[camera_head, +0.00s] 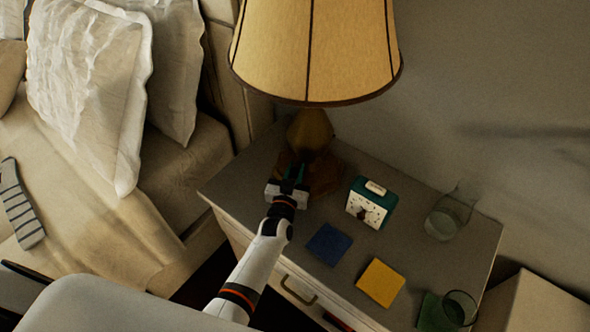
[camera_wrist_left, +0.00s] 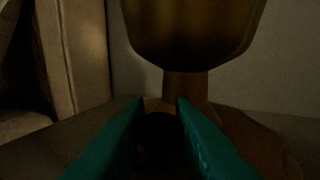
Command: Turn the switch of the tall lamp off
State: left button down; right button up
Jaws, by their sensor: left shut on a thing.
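The tall lamp (camera_head: 316,60) stands on the nightstand, with a pleated tan shade and a brown body and base (camera_head: 322,175). My left gripper (camera_head: 297,174) reaches in low at the front of the lamp base. In the left wrist view the teal fingers (camera_wrist_left: 161,106) are shut on a small dark rounded part, the lamp's switch (camera_wrist_left: 160,119), just below the lamp's neck (camera_wrist_left: 186,86). The fingers hide most of the switch, so its position cannot be read. I cannot tell surely whether the lamp is lit. My right gripper is not in view.
The nightstand (camera_head: 235,187) also holds a teal clock (camera_head: 371,204), a blue square (camera_head: 328,245), a yellow square (camera_head: 380,283) and two glasses, one upright (camera_head: 460,308) and one farther back (camera_head: 447,217). A bed with pillows (camera_head: 88,85) is at the left.

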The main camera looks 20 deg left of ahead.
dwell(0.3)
pick_arm(q)
jog(key=c, duration=1.3)
grip_release()
jog(key=s, duration=1.2)
jog(key=shift+d, duration=0.3)
